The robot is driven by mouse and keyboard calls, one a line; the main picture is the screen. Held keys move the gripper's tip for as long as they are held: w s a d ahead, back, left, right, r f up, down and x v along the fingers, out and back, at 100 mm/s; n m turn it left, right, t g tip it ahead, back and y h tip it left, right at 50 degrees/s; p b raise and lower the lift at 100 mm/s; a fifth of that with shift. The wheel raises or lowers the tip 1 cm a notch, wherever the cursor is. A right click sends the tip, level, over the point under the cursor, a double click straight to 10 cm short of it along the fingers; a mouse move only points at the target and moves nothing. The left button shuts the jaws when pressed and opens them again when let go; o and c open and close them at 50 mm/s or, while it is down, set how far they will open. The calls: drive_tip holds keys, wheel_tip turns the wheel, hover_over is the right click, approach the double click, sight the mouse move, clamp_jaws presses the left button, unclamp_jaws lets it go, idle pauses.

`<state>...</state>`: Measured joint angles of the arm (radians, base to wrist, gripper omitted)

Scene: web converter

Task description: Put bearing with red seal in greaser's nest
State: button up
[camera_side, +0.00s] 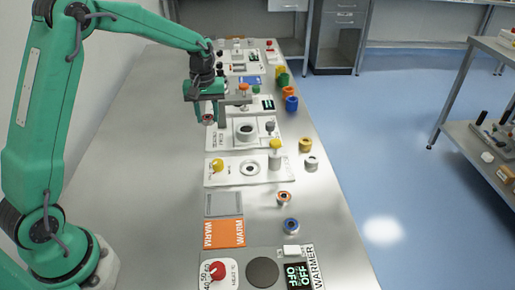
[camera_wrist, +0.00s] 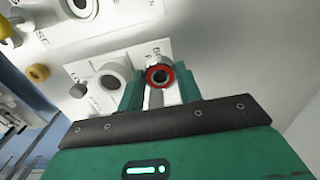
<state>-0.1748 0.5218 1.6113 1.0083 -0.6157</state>
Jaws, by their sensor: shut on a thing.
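My gripper (camera_side: 208,110) is above the bench, at the left end of the white station plates. It is shut on the bearing with red seal (camera_wrist: 158,75), which sits between the two green fingers in the wrist view. The bearing shows its red ring and dark bore to the wrist camera. In the side view the bearing (camera_side: 208,120) is small and partly hidden by the fingers. A white station with a round ring nest (camera_side: 250,168) and yellow knobs stands nearer the side camera. Another with a raised grey ring (camera_side: 245,130) is beside my gripper. I cannot read which is the greaser.
The warmer (camera_side: 262,272) stands at the near end, with an orange mat (camera_side: 224,233) behind it. Loose bearings, orange (camera_side: 284,198) and blue (camera_side: 291,226), lie near the right edge, with several coloured rings farther back. The bench's left side is clear.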

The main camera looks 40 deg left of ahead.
drive_tip(key=shift+d+r, duration=0.15)
drive_tip(key=shift+d, duration=0.15)
idle(0.5)
drive_tip(key=shift+s+d+r, duration=0.15)
drive_tip(key=s+d+r+m, duration=0.7)
drive_tip(key=s+m, duration=0.1)
drive_tip(key=w+d+f+m, duration=0.1)
drive_tip(key=d+f+m, duration=0.2)
drive_tip(key=d+m, duration=0.35)
drive_tip(key=w+d+f+m, duration=0.15)
drive_tip(key=d+m, duration=0.25)
drive_tip(key=d, duration=0.6)
hover_over(249, 169)
drive_tip(key=shift+n, duration=0.25)
drive_tip(key=f, duration=0.7)
drive_tip(key=shift+w+f, duration=0.25)
drive_tip(key=shift+f, duration=2.1)
drive_tip(key=shift+f, duration=0.65)
drive_tip(key=o, duration=1.1)
drive_tip(key=shift+s+f, duration=0.1)
drive_tip(key=shift+s, duration=0.05)
